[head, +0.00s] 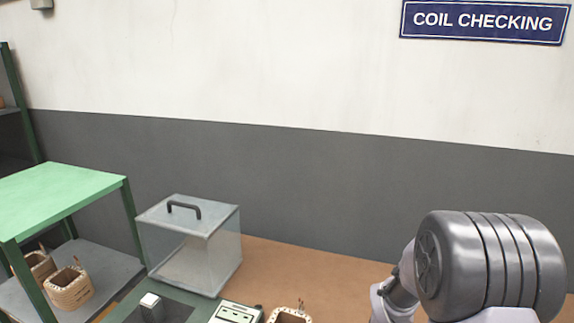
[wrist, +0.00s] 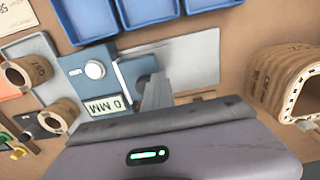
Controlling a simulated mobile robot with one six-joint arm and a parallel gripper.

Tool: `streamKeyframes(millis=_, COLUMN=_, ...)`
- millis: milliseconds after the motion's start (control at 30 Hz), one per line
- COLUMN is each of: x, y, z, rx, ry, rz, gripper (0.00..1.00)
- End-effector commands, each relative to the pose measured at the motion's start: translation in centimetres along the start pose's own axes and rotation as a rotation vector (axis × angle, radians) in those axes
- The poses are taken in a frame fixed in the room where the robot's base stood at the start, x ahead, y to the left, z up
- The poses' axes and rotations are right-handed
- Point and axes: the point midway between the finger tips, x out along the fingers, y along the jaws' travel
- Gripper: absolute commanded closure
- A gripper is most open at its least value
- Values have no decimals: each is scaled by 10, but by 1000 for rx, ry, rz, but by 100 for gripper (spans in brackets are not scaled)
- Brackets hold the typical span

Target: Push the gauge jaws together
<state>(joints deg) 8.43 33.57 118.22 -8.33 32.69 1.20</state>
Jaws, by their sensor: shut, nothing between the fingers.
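The gauge shows in the wrist view as a blue block (wrist: 88,72) with a round white knob and a white panel that seems to read "0 MM". A second blue block (wrist: 138,70), seemingly the other jaw, stands just right of it on a pale grey plate (wrist: 200,62). My gripper (wrist: 157,88) is shut and empty, its grey fingers in front of the second block's right side. I cannot tell whether they touch it. My gripper's body hides the area nearest the camera. The head view shows neither the gauge nor the gripper.
Blue bins (wrist: 85,18) line the far side in the wrist view. Wound coils (wrist: 28,70) stand at left, and a large coil (wrist: 290,85) at right. In the head view, a clear box (head: 190,245) stands left of my arm, beside a green-topped rack (head: 60,190).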

Motion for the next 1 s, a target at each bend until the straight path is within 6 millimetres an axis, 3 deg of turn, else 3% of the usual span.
streamKeyframes(millis=467, x=-4, y=-12, z=0, rx=0, ry=1, rz=0, gripper=100)
streamKeyframes(millis=1000, x=-73, y=-12, z=0, rx=0, ry=1, rz=0, gripper=100)
